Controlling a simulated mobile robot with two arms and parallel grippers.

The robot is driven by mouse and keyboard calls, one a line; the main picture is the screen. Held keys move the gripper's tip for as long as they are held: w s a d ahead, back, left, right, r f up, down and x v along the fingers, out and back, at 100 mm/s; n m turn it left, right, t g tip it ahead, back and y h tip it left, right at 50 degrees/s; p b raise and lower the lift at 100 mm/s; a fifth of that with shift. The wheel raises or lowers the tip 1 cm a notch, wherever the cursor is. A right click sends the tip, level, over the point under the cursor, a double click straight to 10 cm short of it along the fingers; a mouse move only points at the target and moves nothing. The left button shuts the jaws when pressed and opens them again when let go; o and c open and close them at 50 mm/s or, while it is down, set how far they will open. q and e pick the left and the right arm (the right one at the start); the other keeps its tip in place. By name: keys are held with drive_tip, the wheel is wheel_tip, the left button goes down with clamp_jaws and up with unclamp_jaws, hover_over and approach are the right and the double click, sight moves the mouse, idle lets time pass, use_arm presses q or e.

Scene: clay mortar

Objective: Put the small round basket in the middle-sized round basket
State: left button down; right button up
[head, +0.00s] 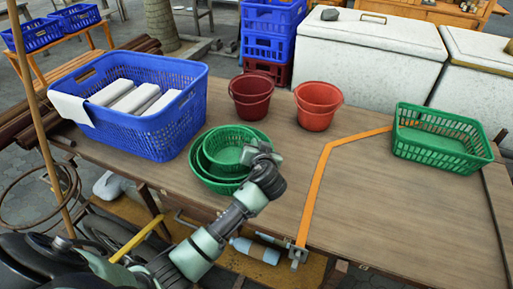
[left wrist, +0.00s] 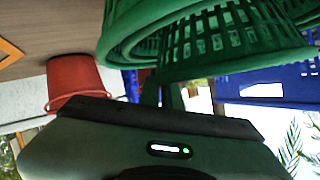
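Green round baskets sit close together on the wooden table in the head view. The small round basket (head: 229,141) is uppermost, and its lower part overlaps a wider green basket rim (head: 199,168) below it. Whether it rests inside or hovers just above, I cannot tell. My left gripper (head: 260,153) is at the right rim of the small basket; whether its fingers are shut on the rim is unclear. The left wrist view shows green lattice basket walls (left wrist: 225,42) close in front of the gripper. My right gripper is out of view.
A blue crate (head: 182,133) with white bundles stands left of the baskets. A dark red bucket (head: 251,98) and an orange-red bucket (head: 318,108) stand behind. A green rectangular basket (head: 440,158) is at the right. The table's right front is clear.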

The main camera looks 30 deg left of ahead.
use_arm(q)
drive_tip(key=shift+f, duration=0.65)
drive_tip(key=shift+f+b, duration=0.55)
drive_tip(key=shift+f, duration=0.1)
drive_tip(key=c, duration=1.6)
unclamp_jaws()
drive_tip(key=shift+r, duration=0.1)
